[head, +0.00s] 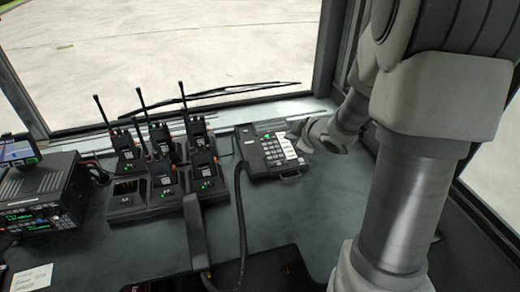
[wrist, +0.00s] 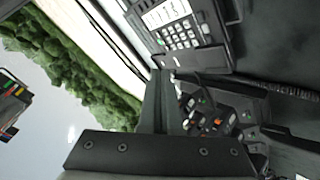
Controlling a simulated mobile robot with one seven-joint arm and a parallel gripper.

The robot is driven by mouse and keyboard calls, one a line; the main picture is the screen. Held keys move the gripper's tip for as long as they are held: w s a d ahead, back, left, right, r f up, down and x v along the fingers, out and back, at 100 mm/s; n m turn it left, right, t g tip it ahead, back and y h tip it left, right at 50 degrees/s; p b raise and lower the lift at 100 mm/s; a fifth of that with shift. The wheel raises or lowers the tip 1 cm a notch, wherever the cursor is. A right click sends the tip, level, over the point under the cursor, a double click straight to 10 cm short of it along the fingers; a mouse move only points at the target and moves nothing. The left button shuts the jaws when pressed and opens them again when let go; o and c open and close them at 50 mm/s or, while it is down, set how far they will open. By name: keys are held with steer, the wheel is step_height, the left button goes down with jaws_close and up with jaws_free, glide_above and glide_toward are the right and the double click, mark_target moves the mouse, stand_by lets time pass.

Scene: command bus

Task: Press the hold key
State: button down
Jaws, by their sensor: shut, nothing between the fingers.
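The dark desk phone (head: 262,166) sits on the dash below the windshield, toward the right in the head view. The labels are too small to read, so I cannot tell which one is the hold key. My gripper (head: 306,137) is shut and empty, close beside the phone's right edge; I cannot tell whether it touches. In the wrist view, the phone (wrist: 213,58) is at the top, with its number keys and a white label strip visible.
Several handheld radios (head: 161,168) stand in chargers left of the phone. A radio unit (head: 42,195) with a green display is at the far left. A dark cord (head: 241,215) runs down from the phone. Bare dash (head: 295,215) lies below the phone.

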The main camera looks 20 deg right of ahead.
mark_target(279, 164)
steer(key=shift+w+a+f+n+y, duration=0.3)
steer(key=shift+w+a+f+y, duration=0.1)
steer(key=shift+a+f, duration=0.2)
steer(key=shift+d+f, duration=0.1)
steer(key=f+b, duration=0.5)
steer(key=w+f+b, duration=0.1)
steer(key=f+b, duration=0.2)
steer(key=shift+f, duration=0.25)
stand_by(1.8)
steer(key=shift+w+f+b, duration=0.1)
steer(key=shift+f+b, duration=0.3)
steer(key=shift+f, duration=0.35)
stand_by(0.5)
steer(key=shift+r, duration=0.15)
steer(key=shift+r+p, duration=0.5)
steer(key=shift+r, duration=0.15)
steer(key=shift+r, duration=0.1)
